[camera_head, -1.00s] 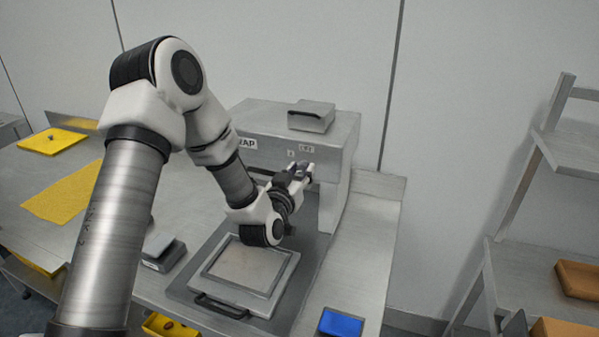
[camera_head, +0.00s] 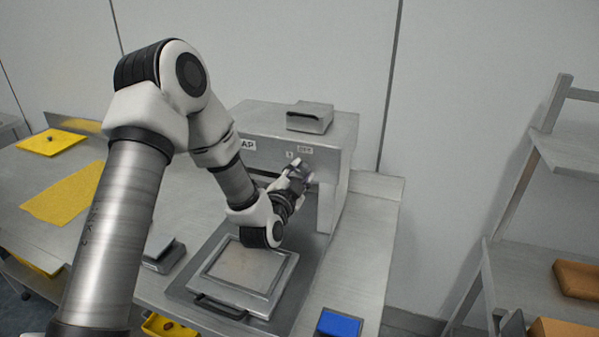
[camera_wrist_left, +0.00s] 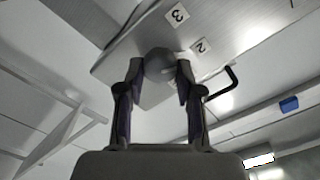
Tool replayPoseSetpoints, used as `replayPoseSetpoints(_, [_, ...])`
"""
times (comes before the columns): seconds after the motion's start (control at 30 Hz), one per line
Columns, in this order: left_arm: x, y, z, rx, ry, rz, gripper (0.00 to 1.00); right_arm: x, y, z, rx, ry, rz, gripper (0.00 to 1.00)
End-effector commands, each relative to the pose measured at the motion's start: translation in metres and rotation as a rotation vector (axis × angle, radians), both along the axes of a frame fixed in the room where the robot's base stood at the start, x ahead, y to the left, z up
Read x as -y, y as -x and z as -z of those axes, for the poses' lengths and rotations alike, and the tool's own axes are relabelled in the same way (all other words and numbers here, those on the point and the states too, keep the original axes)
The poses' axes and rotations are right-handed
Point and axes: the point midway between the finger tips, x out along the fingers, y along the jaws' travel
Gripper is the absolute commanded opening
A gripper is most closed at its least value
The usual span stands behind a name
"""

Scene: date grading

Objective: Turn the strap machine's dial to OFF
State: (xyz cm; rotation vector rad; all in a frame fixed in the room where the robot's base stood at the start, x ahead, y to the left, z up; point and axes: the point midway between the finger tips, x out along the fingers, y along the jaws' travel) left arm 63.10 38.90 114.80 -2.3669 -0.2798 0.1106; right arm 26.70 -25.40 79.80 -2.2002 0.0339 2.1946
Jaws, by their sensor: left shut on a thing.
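The strap machine (camera_head: 262,120) is a grey metal box at the back of the table. Its front carries a partly covered name label (camera_head: 248,144) and small labels, one of which seems to read OFF (camera_head: 305,150). My left gripper (camera_head: 300,172) is at the right part of that front and hides the dial in the head view. In the left wrist view, the round grey dial (camera_wrist_left: 160,61) sits between the two fingertips of the left gripper (camera_wrist_left: 158,72), which is shut on it. Labels 3 (camera_wrist_left: 177,14) and 2 (camera_wrist_left: 201,46) show beside the dial. My right gripper is out of view.
A framed plate (camera_head: 281,287) with a black handle (camera_head: 218,307) lies before the machine. A grey box (camera_head: 310,118) sits on top. A blue block (camera_head: 340,323) is at the front right. Yellow mats lie left. A shelf rack (camera_head: 530,200) stands right.

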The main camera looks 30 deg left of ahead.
Motion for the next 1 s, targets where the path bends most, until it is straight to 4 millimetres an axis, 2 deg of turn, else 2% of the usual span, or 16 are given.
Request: replayPoseSetpoints(1.0, [-0.001, -0.002, -0.005, -0.209, -0.912, -0.01, 0.01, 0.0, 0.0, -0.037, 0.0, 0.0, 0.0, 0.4])
